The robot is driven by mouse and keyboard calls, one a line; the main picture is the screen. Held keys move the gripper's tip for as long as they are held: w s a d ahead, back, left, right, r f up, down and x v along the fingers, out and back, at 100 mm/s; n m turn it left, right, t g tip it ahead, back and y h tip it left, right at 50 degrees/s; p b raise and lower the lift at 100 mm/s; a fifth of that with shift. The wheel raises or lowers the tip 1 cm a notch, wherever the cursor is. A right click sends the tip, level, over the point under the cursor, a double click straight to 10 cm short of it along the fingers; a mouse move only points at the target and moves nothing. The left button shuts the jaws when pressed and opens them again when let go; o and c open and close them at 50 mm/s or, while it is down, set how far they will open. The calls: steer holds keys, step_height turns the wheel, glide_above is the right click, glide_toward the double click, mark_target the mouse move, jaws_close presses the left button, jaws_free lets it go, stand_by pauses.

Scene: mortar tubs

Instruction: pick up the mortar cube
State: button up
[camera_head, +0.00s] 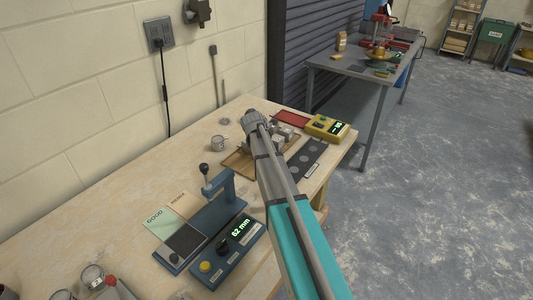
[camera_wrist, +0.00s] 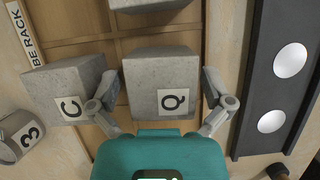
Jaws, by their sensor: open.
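A grey mortar cube labelled Q (camera_wrist: 161,76) sits in the wooden rack (camera_wrist: 88,48) in the wrist view. My gripper (camera_wrist: 162,88) is open, with one finger on each side of this cube. I cannot tell whether the fingers touch it. A second grey cube labelled C (camera_wrist: 66,86) stands just left of the left finger. Part of another grey cube (camera_wrist: 150,4) shows at the top edge. In the head view my arm hides much of the rack (camera_head: 238,163), and some grey cubes (camera_head: 287,135) show beyond it.
A dark plate with pale discs (camera_wrist: 276,85) lies right of the rack. A round metal container marked 3 (camera_wrist: 20,135) is close on the left.

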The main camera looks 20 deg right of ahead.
steer(key=c, duration=1.3)
steer(key=shift+o, duration=0.2)
steer(key=shift+r, duration=0.15)
step_height(320, 180, up, 2)
steer(key=shift+r+p, duration=0.1)
steer(key=shift+p, duration=1.15)
steer(key=s+a+r+p, duration=0.9)
steer(key=a+r+p, duration=0.1)
steer(key=shift+s+r, duration=0.25)
steer(key=shift+s, duration=0.05)
